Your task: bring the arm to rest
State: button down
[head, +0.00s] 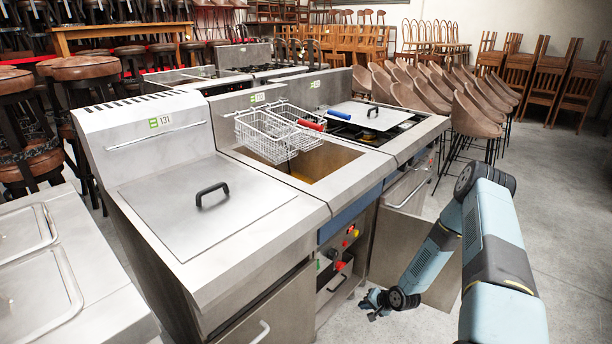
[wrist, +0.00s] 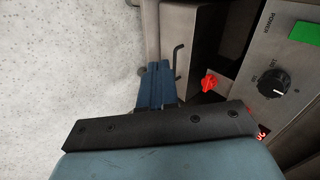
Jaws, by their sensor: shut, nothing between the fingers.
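My gripper (head: 374,303) shows in the head view at the end of my blue-grey arm, low in front of the fryer row and over the floor. It is small and dark there, and it appears to hold nothing. In the wrist view its blue fingers (wrist: 155,86) are together, with nothing between them. My arm is bent, with its elbow raised at the right of the head view. The fingers are close to the front of a steel cabinet, and I cannot tell whether they touch it.
A fryer with wire baskets (head: 282,130) stands behind my gripper. A cabinet door (head: 425,262) hangs open behind my forearm. A red knob (wrist: 209,83) and a control panel (wrist: 285,75) are close by in the wrist view. The floor (head: 567,225) at right is clear; stacked chairs stand beyond.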

jog(key=w+d+r+n+h, duration=0.1)
jog(key=w+d+r+h, duration=0.15)
jog(key=r, duration=0.85)
jog(key=w+d+r+n+h, duration=0.1)
jog(key=d+r+n, duration=0.15)
jog(key=r, duration=0.95)
jog(key=w+d+r+n+h, duration=0.1)
jog(key=w+d+r+h, duration=0.15)
jog(key=r, duration=0.85)
jog(key=s+r+h, duration=0.1)
jog(key=s+r, duration=0.3)
jog(key=r, duration=0.6)
jog(key=s+r, duration=0.4)
jog(key=r, duration=0.6)
jog(key=s+a+r, duration=0.2)
jog(key=s+r, duration=0.3)
jog(key=s, duration=0.5)
jog(key=s+a+r+n, duration=0.1)
jog(key=s+a+r, duration=0.1)
jog(key=s+r, duration=0.4)
jog(key=s+a+r+n+y, duration=0.1)
jog(key=s+r, duration=0.5)
jog(key=s, duration=0.8)
jog(key=shift+s+a, duration=0.15)
jog(key=shift+a, duration=0.6)
